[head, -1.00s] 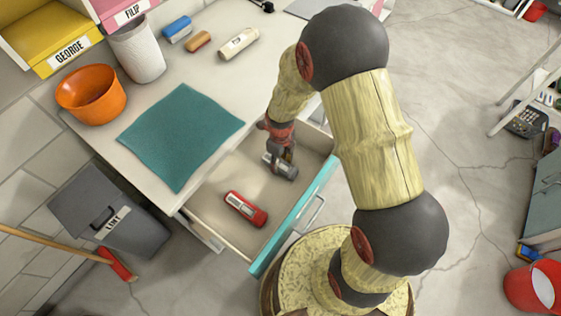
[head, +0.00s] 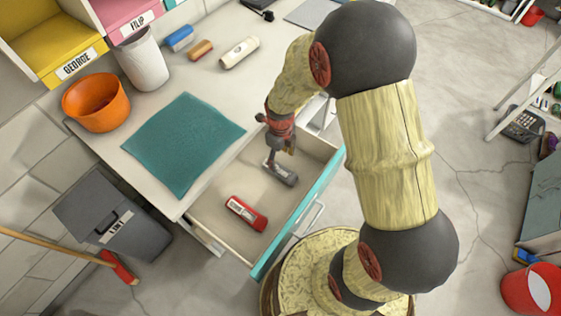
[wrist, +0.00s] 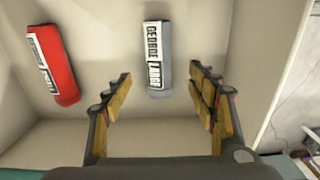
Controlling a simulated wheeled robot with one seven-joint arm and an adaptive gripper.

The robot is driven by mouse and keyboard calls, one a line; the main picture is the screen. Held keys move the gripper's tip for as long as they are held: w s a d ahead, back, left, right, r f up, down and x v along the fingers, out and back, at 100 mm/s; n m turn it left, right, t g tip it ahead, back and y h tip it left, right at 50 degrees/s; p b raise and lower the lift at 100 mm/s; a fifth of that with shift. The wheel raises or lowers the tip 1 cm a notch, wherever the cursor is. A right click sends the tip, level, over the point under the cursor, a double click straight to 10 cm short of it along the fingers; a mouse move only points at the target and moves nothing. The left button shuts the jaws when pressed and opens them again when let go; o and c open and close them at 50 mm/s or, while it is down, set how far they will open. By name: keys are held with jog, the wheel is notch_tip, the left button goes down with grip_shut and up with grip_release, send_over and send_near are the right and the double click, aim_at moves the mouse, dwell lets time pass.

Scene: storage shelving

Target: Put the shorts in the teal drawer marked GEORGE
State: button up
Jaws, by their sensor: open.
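The teal-fronted drawer (head: 300,222) is pulled open below the worktop; no name on its front can be read from here. Inside lies a grey roll (head: 283,174) with a white label, which reads GEORGE LARGE in the wrist view (wrist: 157,80). A red roll (head: 246,213) with a white label lies apart from it in the drawer; it also shows in the wrist view (wrist: 50,62). I cannot tell by shape which roll is the shorts. My gripper (head: 273,153) is over the drawer, just above the grey roll. Its fingers (wrist: 163,85) are spread, with nothing between them.
The worktop holds a teal mat (head: 183,145), an orange bowl (head: 96,103), a white bin (head: 144,60) and blue (head: 179,38), brown (head: 201,50) and cream (head: 239,52) rolls. Yellow GEORGE (head: 60,48) and pink FILIP (head: 128,14) bins stand behind. A grey LINT bin (head: 110,215) is at left.

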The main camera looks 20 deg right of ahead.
notch_tip(320, 180, up, 4)
jog(key=p, duration=0.1)
notch_tip(320, 180, up, 10)
jog(key=n+t, duration=0.1)
jog(key=n, duration=0.5)
send_over(281, 168)
jog(key=s+r+n+t, duration=0.2)
jog(key=s+r+n, duration=0.3)
jog(key=r+n, duration=0.4)
jog(key=s+r+n+t, duration=0.2)
jog(key=s+r+n, duration=0.9)
jog(key=n, duration=0.3)
jog(key=shift+s+d+r+t, duration=0.15)
jog(key=shift+s+r+t, duration=0.15)
jog(key=shift+s, duration=0.25)
